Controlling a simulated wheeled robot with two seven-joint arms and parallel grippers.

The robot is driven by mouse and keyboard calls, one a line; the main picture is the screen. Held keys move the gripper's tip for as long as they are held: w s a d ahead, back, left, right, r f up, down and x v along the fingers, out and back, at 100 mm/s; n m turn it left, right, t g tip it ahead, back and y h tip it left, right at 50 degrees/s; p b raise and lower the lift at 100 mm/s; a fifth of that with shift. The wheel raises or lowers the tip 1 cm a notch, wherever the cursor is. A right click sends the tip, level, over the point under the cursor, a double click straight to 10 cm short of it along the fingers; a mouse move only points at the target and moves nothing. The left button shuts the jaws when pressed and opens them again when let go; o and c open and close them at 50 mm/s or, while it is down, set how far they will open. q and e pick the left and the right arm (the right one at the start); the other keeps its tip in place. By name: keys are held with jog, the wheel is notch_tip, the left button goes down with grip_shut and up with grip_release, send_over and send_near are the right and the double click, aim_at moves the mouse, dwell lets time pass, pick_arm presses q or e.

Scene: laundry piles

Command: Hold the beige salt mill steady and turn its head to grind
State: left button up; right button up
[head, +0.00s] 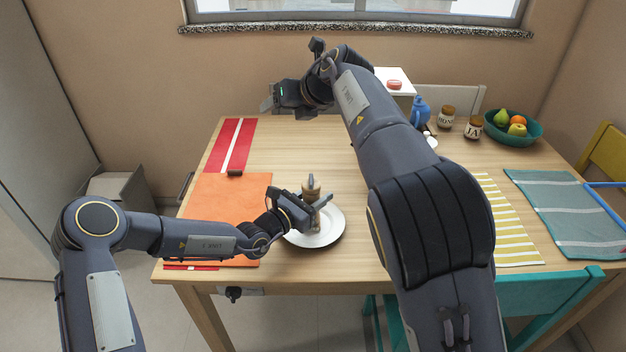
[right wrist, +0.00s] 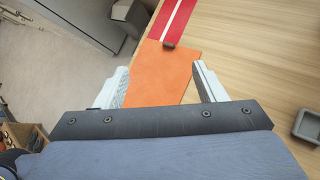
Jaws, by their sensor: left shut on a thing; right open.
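The beige salt mill (head: 311,187) stands upright over the white plate (head: 334,236) on the wooden table, its head showing above my left gripper. My left gripper (head: 316,204) is shut on the mill's body, which its fingers partly hide. My right gripper (head: 284,98) is raised over the far side of the table, well apart from the mill. In the right wrist view the right gripper (right wrist: 161,82) is open, with nothing between its fingers. The mill is not seen in that view.
An orange mat (head: 222,200) and a red striped cloth (head: 231,145) lie at the left. A blue jug (head: 420,112), labelled jars (head: 473,127) and a teal fruit bowl (head: 530,134) stand at the back right. My right arm covers the table's middle.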

aim_at(313, 180)
jog(key=s+d+f+n+g+h, duration=0.4)
jog(key=s+d+f+n, duration=0.15)
jog(key=s+d, duration=0.3)
jog(key=shift+m, duration=0.35)
jog(key=x, duration=0.8)
jog(key=d+x, duration=0.1)
jog(key=x, duration=0.3)
jog(key=shift+f, duration=0.1)
jog(key=c, duration=1)
